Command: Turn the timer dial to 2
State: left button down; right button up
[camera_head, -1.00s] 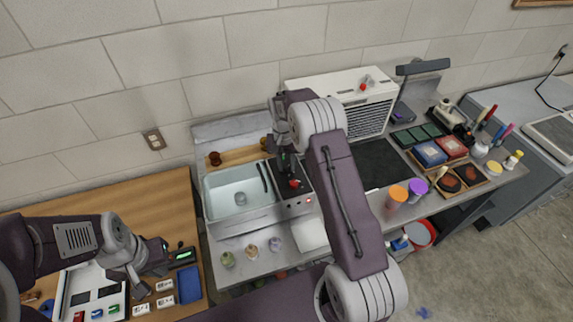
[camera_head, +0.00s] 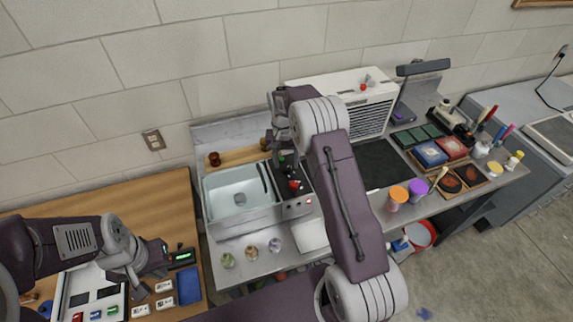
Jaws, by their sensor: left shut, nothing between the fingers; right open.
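A black-topped unit (camera_head: 291,180) stands right of the sink, with a red part (camera_head: 295,185) on top. Its pale front panel (camera_head: 298,207) carries small dark controls and a red light. The timer dial and its numbers are too small to make out for certain. My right gripper (camera_head: 283,158) is open above the back of this unit, pointing down, its fingertips partly hidden by dark parts. My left gripper (camera_head: 143,287) is shut and empty, low over the wooden table at the left, near small white labelled blocks (camera_head: 164,303).
The sink basin (camera_head: 237,190) lies left of the unit. A white louvred box (camera_head: 350,95) with a red knob stands behind my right arm. Several small jars (camera_head: 251,253) line the front counter. Cups, paint trays and brushes fill the right side.

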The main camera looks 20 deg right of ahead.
aim_at(285, 167)
notch_tip(285, 167, up, 8)
jog(key=b, duration=0.1)
jog(key=shift+a+f, duration=0.2)
jog(key=shift+f, duration=0.05)
jog(key=shift+w, duration=0.1)
jog(key=s+a+n+b, duration=0.1)
jog(key=s+a+b, duration=0.35)
jog(key=s, duration=0.35)
jog(key=s+f+n+b, duration=0.1)
jog(key=s+f+n, duration=0.1)
jog(key=s+f, duration=0.3)
jog(key=s+a+f+n+t+b, duration=0.1)
jog(key=s+f, duration=0.5)
jog(key=s, duration=0.5)
jog(key=shift+a+f+n+y+b, duration=0.2)
jog(key=shift+a+n+y+b, duration=0.1)
jog(key=shift+n+y, duration=0.1)
